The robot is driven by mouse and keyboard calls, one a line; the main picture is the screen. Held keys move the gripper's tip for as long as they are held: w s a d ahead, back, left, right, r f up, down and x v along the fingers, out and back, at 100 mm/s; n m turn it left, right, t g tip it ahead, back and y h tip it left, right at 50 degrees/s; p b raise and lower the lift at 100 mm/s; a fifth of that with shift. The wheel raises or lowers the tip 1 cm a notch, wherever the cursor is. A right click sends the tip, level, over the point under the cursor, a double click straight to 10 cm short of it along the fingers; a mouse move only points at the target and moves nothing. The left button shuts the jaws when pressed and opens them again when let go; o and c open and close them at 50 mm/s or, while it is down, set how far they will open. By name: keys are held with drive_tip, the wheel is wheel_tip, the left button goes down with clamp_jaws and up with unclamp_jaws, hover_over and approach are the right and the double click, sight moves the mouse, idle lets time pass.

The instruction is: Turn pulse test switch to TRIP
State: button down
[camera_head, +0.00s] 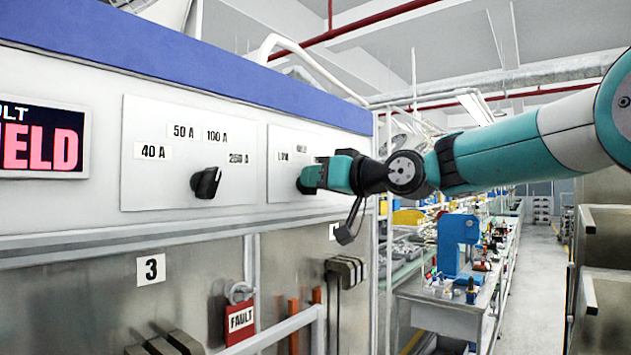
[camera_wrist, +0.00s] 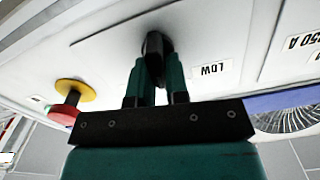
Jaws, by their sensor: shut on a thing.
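A black knob (camera_wrist: 153,44) on the white panel shows at the top middle of the wrist view, with a LOW label (camera_wrist: 210,69) to its right. My gripper (camera_wrist: 155,72) is shut on this knob, one finger on each side. In the head view my gripper (camera_head: 314,177) reaches in from the right and hides most of the knob. The LOW label (camera_head: 283,156) is left of it, and a second label (camera_head: 301,149) above it is too small to read surely. I see no TRIP marking in either view.
Another black knob (camera_head: 206,182) stands left, among labels from 40 A to 250 A. A red display (camera_head: 40,140) is at far left. A red button with yellow collar (camera_wrist: 75,91) is left in the wrist view. A red FAULT tag (camera_head: 240,317) hangs below.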

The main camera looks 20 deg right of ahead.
drive_tip(key=m, duration=0.4)
drive_tip(key=shift+w+d+f+b, duration=0.1)
drive_tip(key=shift+w+d+b, duration=0.05)
drive_tip(key=shift+b, duration=0.15)
drive_tip(key=shift+d+m, duration=0.1)
drive_tip(key=shift+m, duration=1.4)
drive_tip(key=c, duration=1.1)
unclamp_jaws()
drive_tip(key=b+v, duration=0.7)
drive_tip(key=v, duration=1)
drive_tip(key=shift+d, duration=0.2)
